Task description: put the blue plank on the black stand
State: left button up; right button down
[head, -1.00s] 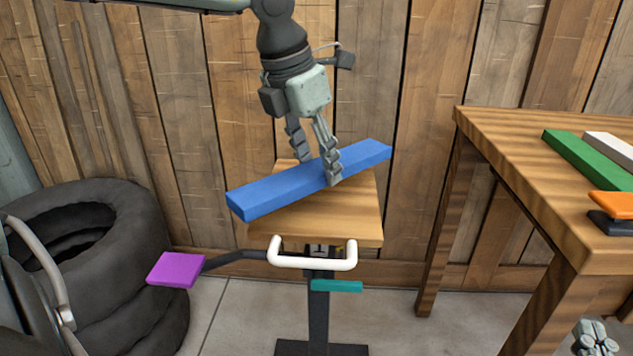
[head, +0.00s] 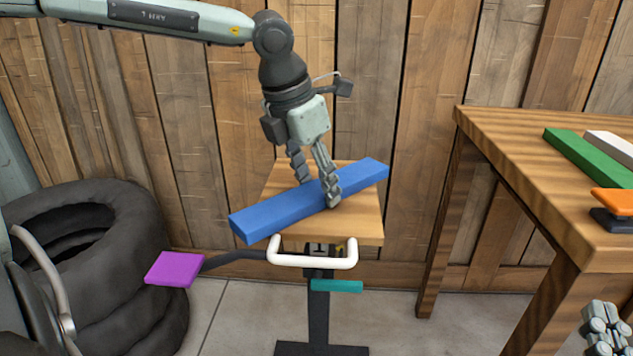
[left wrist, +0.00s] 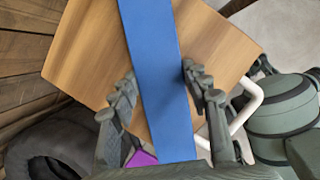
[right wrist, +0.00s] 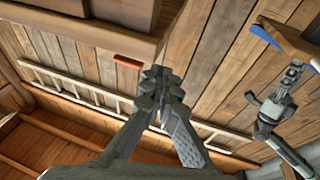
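The blue plank (head: 285,212) lies slantwise over the square wooden top (head: 362,224) of the black stand (head: 319,325). Its near left end sticks out past the top's edge. My left gripper (head: 318,194) points down and is shut on the plank near its middle. In the left wrist view the plank (left wrist: 158,60) runs between the two fingers (left wrist: 158,88), which press its long sides. I cannot tell whether the plank touches the top. My right gripper (head: 602,330) is low at the right, empty, its fingertips together in the right wrist view (right wrist: 160,85).
A white handle (head: 312,262), a purple pad (head: 175,268) and a teal piece (head: 337,286) sit below the top. Stacked tires (head: 90,240) stand left. A wooden table (head: 510,135) at right bears a green plank (head: 590,158), an orange piece (head: 615,202) and others. A plank wall is behind.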

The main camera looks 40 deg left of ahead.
aim_at(301, 195)
pick_arm(q)
jog(key=o, duration=0.4)
jog(key=shift+o, duration=0.2)
jog(key=shift+r, duration=0.1)
pick_arm(e)
jog(key=shift+r, duration=0.1)
pick_arm(q)
jog(key=shift+r, duration=0.1)
jog(key=p+v, duration=0.2)
jog(key=v, duration=1)
pick_arm(e)
jog(key=w+d+f+g+h, duration=0.1)
jog(key=d+f+g+h, duration=0.1)
jog(key=f, duration=0.6)
jog(key=shift+d+f+g+h, duration=0.35)
jog(key=shift+d+g, duration=0.25)
jog(key=shift+g, duration=0.5)
pick_arm(q)
jog(key=shift+s, duration=0.1)
pick_arm(e)
jog(key=shift+s, duration=0.1)
